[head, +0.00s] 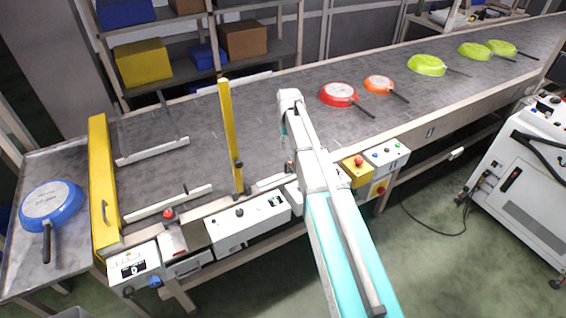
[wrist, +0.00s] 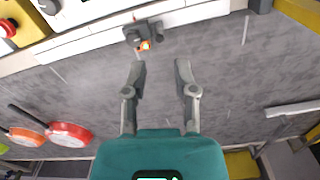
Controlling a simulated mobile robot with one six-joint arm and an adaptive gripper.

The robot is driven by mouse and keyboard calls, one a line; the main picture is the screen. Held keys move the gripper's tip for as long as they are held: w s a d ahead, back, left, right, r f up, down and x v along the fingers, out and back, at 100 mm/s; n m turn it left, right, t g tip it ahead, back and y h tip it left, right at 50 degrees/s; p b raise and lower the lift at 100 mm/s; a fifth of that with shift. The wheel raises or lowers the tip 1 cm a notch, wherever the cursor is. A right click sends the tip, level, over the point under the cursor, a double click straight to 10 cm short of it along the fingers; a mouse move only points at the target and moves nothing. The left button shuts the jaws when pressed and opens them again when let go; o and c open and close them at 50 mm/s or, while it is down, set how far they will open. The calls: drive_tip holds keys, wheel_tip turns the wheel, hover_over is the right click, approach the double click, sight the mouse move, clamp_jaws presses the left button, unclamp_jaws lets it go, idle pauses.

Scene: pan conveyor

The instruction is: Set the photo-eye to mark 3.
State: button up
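The photo-eye appears to be the small dark block (wrist: 143,36) with an orange light, on the pale rail (wrist: 195,14) along the belt's edge in the wrist view. My gripper (wrist: 160,64) is open and empty over the grey belt. Its fingertips point toward the rail and are apart from the block, which lies slightly left of the gap between them. Mark numbers are not readable, so I cannot tell which mark the block is at. In the head view my arm covers that stretch of rail, and my fingers are hidden.
The belt (head: 250,110) carries a red pan (head: 338,95), an orange pan (head: 378,84) and several green pans. A yellow post (head: 231,135) and a yellow gate (head: 102,185) stand left. A blue pan (head: 50,204) lies on the end table. Control boxes line the near edge.

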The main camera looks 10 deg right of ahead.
sight(286, 163)
drive_tip(key=w, duration=0.2)
drive_tip(key=shift+w+r, duration=0.25)
drive_tip(key=shift+w, duration=0.1)
drive_tip(key=shift+f, duration=0.2)
wheel_tip(286, 163, down, 13)
drive_tip(key=b, duration=1.3)
drive_tip(key=shift+f+b, duration=0.2)
drive_tip(key=shift+b, duration=0.15)
drive_tip(key=shift+c, duration=0.2)
clamp_jaws()
